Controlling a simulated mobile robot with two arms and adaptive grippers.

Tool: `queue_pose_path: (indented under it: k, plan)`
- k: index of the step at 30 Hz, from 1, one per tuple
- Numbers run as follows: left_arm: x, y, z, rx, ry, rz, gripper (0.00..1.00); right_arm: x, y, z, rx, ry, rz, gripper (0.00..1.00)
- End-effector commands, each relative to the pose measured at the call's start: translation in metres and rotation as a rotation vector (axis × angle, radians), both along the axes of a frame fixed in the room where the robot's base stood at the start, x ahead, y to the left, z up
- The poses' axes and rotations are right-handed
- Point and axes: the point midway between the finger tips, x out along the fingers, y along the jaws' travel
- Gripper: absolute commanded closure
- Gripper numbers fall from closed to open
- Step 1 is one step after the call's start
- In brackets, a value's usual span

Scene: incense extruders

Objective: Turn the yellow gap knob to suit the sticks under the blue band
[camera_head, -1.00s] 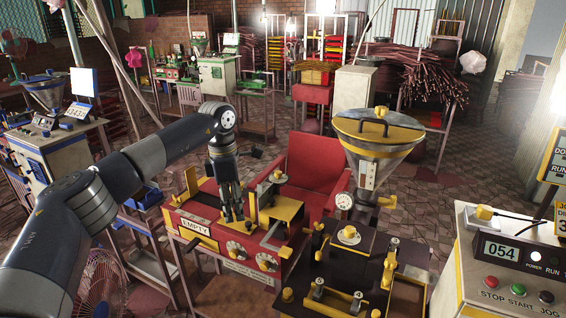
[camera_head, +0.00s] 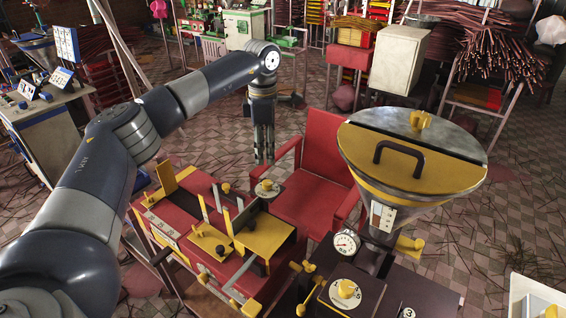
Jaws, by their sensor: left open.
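My left gripper (camera_head: 264,160) hangs fingers down, open and empty, in front of the red chair. Its tips show just above a round dial with a yellow knob (camera_head: 267,185) at the red machine's far right corner; they look apart from it. I cannot tell which is the gap knob. A blue band and its sticks cannot be made out. My right gripper is not in view.
The red machine (camera_head: 197,226) has upright yellow plates and levers near my left arm. A large hopper (camera_head: 415,150) with a dark handle stands right, above a pressure gauge (camera_head: 345,243). The red chair (camera_head: 318,165) stands behind the dial. Sticks litter the tiled floor.

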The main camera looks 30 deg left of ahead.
Motion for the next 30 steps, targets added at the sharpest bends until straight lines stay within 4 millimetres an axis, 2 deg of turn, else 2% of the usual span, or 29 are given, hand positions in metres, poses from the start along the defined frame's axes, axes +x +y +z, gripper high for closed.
queue_pose_path:
  k: [1, 6, 11, 16, 21, 25, 30]
  plan:
    - [0.000, 0.000, 0.000, -0.001, 0.001, 0.001, 0.56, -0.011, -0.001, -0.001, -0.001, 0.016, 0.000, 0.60]
    - [-0.001, 0.000, -0.012, 0.000, 0.004, 0.001, 0.56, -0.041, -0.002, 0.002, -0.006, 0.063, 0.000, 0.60]
    - [-0.001, 0.000, -0.039, 0.000, 0.006, 0.000, 0.56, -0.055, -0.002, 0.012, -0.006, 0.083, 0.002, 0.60]
    - [-0.002, 0.000, -0.071, 0.000, 0.005, 0.000, 0.56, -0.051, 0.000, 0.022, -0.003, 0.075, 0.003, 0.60]
    - [-0.001, 0.000, -0.095, 0.000, 0.002, 0.001, 0.56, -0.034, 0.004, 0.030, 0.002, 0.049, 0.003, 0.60]
    - [-0.001, 0.000, -0.105, 0.000, 0.001, 0.001, 0.56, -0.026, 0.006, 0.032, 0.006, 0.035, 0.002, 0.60]
    - [-0.001, 0.000, -0.109, 0.000, 0.000, 0.000, 0.56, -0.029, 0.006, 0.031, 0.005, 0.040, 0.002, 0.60]
